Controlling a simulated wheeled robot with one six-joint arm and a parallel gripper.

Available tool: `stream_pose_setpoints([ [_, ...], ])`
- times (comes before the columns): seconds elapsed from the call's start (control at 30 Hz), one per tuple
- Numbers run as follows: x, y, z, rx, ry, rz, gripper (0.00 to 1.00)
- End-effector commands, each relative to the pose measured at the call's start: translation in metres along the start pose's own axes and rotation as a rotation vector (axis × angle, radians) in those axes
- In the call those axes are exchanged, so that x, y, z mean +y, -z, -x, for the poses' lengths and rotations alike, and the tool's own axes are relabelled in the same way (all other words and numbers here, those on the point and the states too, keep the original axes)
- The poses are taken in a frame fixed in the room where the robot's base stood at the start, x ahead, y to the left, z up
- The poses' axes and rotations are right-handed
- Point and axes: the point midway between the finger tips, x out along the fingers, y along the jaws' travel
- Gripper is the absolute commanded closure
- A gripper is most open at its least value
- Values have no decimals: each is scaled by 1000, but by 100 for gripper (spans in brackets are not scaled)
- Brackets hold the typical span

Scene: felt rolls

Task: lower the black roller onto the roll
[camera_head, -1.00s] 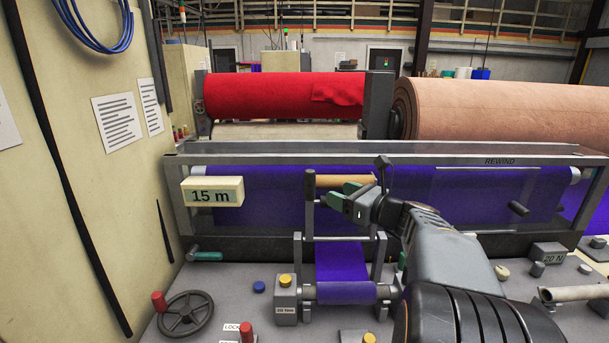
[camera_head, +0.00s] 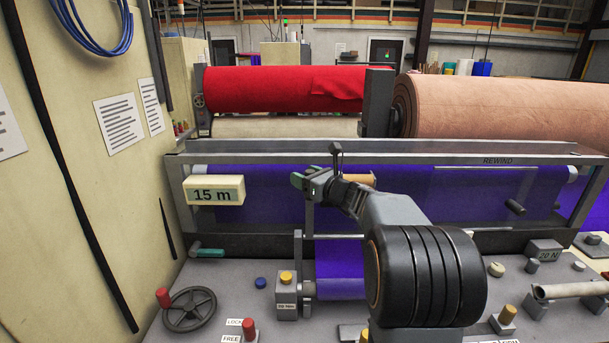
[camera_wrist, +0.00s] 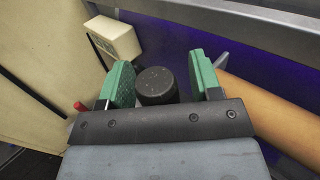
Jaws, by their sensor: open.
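My gripper (camera_head: 308,177) is open, in front of the purple web, with its green fingers pointing left. In the wrist view its fingers (camera_wrist: 160,72) stand on either side of a black cylindrical knob (camera_wrist: 157,84), with gaps; they are not closed on it. The knob appears to top the upright lever (camera_head: 309,216) of the small winding stand. A tan roller (camera_head: 359,179) lies across the stand's top, partly behind my arm, and also fills the wrist view's right side (camera_wrist: 270,115). I see no clearly black roller. Below is a small purple roll (camera_head: 340,289), its right end hidden by my arm.
A frame rail (camera_head: 400,159) runs behind my gripper. A "15 m" box (camera_head: 214,190) is to its left. A yellow-topped block (camera_head: 286,295), a handwheel (camera_head: 188,310) and red-knobbed levers stand on the bench. A beige cabinet wall (camera_head: 70,180) bounds the left.

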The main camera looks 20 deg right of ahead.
Motion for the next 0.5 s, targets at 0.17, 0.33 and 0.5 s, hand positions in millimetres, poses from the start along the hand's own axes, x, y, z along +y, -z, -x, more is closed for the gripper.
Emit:
stream_pose_setpoints([
  [0.17, 0, 0, -2, 0, 0, 1, 42],
  [0.33, 0, 0, -2, 0, 0, 1, 43],
  [0.5, 0, 0, -2, 0, 0, 1, 59],
])
